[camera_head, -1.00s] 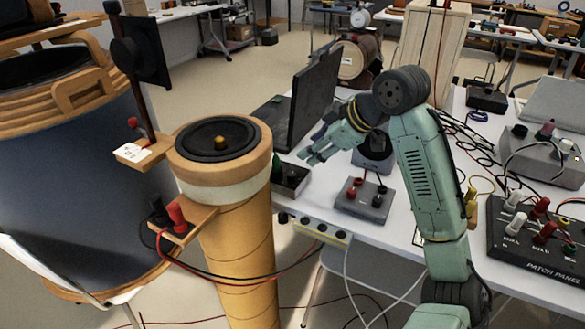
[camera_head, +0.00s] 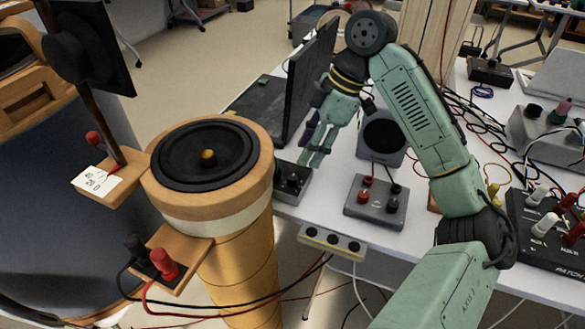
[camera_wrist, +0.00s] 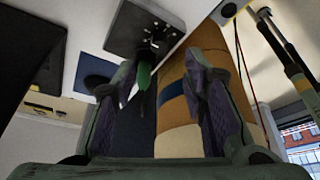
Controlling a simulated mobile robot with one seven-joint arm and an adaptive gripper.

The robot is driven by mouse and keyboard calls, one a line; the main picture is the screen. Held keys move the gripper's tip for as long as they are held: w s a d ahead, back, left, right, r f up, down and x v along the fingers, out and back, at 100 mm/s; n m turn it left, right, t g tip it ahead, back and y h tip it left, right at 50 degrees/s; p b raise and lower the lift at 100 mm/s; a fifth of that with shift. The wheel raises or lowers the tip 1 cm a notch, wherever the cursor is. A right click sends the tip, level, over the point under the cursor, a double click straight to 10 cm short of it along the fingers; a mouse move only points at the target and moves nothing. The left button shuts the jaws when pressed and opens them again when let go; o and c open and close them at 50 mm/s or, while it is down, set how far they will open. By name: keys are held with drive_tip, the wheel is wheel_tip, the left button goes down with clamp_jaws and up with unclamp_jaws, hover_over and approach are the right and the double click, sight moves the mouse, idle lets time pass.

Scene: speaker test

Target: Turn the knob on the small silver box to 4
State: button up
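A small box (camera_head: 292,190) with a dark top and grey side sits at the table's left edge, just behind the tan cylindrical speaker. Small fittings show on its top, but its dial marks are too small to read. My gripper (camera_head: 311,160) points down at the box's back right, close to it; I cannot tell whether it touches. In the wrist view the box (camera_wrist: 125,28) shows at the top, with a knob-like fitting and a green part (camera_wrist: 144,76) near the left finger. My gripper's fingers (camera_wrist: 165,88) are spread apart with nothing held between them.
The speaker (camera_head: 208,155) stands in front of the box on the left. A laptop (camera_head: 310,80) is behind my gripper. A grey box with red and black posts (camera_head: 375,208) lies to the right, and a power strip (camera_head: 333,241) runs along the table edge.

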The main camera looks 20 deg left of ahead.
sight(292, 177)
drive_tip(key=x, duration=0.8)
drive_tip(key=shift+p, duration=0.3)
clamp_jaws()
